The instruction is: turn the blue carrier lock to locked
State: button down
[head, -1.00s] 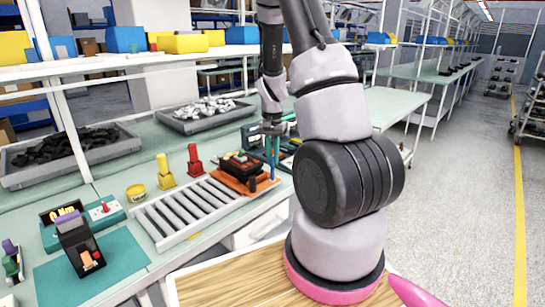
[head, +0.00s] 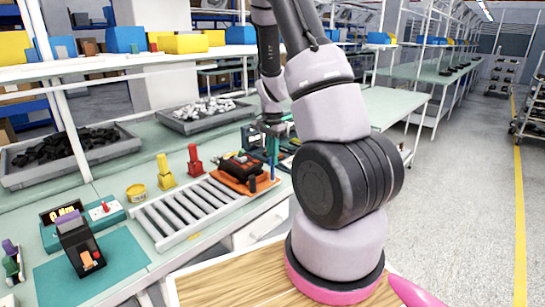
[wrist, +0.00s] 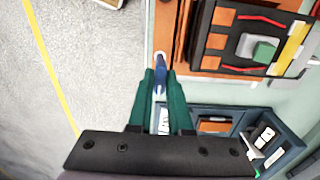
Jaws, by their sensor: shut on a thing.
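The blue carrier lock (wrist: 159,86) shows in the wrist view as a narrow blue piece at the edge of the orange carrier (wrist: 178,42). My gripper (wrist: 160,74) has its green fingers on both sides of the lock, shut on it. In the head view the orange carrier (head: 233,184) sits at the right end of the roller track, with a black breaker (head: 240,166) on it. My gripper (head: 272,148) points down at the carrier's right side there. The lock's exact angle is hard to tell.
A roller track (head: 192,212) runs left from the carrier. Red (head: 195,163) and yellow (head: 165,175) stands are behind it. A blue-grey compartment tray (wrist: 268,135) lies close to my fingers in the wrist view. Open floor lies right of the bench.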

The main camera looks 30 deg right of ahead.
jog(key=c, duration=0.8)
grip_release()
jog(key=shift+c, duration=0.2)
notch_tip(320, 180, up, 11)
jog(key=shift+f, duration=0.1)
jog(key=s+a+r+n+t+y, duration=0.1)
jog(key=s+a+r+n+t, duration=0.1)
jog(key=s+a+r, duration=0.35)
jog(key=s+a+r+n+t+y, duration=0.1)
jog(key=s+a+r+n+t, duration=0.15)
jog(key=r, duration=0.65)
jog(key=s+a+r+n+t, duration=0.1)
jog(key=s+a+r+n, duration=0.1)
jog(key=s, duration=0.4)
jog(key=s+a+r+n+t, duration=0.1)
jog(key=s+a+r+n, duration=0.2)
jog(key=s+r, duration=0.2)
jog(key=shift+s+a+t, duration=0.35)
jog(key=shift+a, duration=0.05)
